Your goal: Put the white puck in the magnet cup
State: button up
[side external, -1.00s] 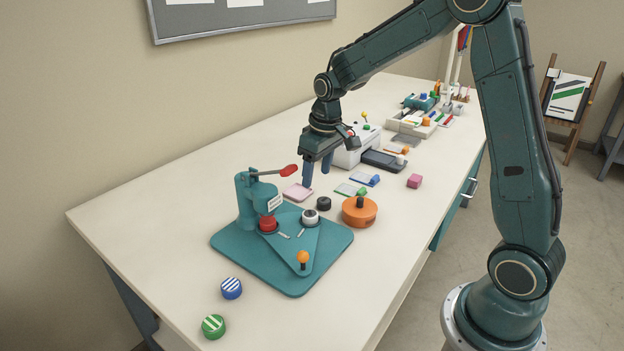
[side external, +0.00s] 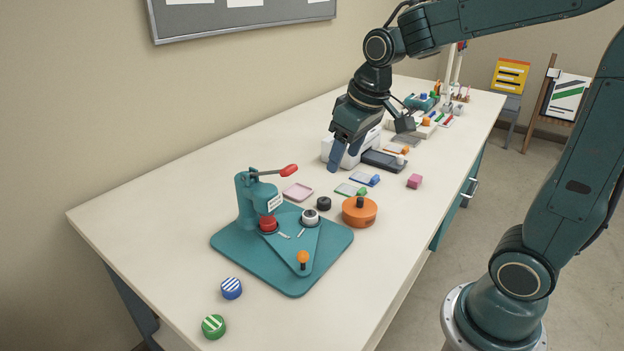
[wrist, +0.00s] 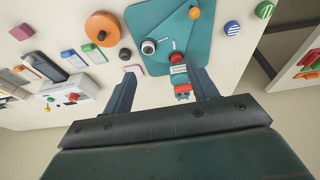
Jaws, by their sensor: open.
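A round white piece with a dark centre (side external: 310,216) sits on the teal press base (side external: 262,264); it also shows in the wrist view (wrist: 148,47). I cannot tell whether it is the white puck, a cup, or both. A small black cylinder (side external: 323,203) stands on the table just behind the base. No separate plain white puck is clear to me. My gripper (side external: 344,163) is open and empty, above the table beyond the press, near the white box. Its two fingers are spread in the wrist view (wrist: 163,78).
Blue-striped (side external: 231,288) and green-striped (side external: 213,326) pucks lie in front. A pink pad (side external: 298,192) and a white box (side external: 349,150) stand behind.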

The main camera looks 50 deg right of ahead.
jog(key=s+a+r+t, duration=0.1)
jog(key=s+a, duration=0.1)
jog(key=s, duration=0.5)
jog(key=s+a+r+t, duration=0.1)
jog(key=s+a, duration=0.1)
jog(key=s, duration=0.6)
jog(key=shift+s, duration=0.15)
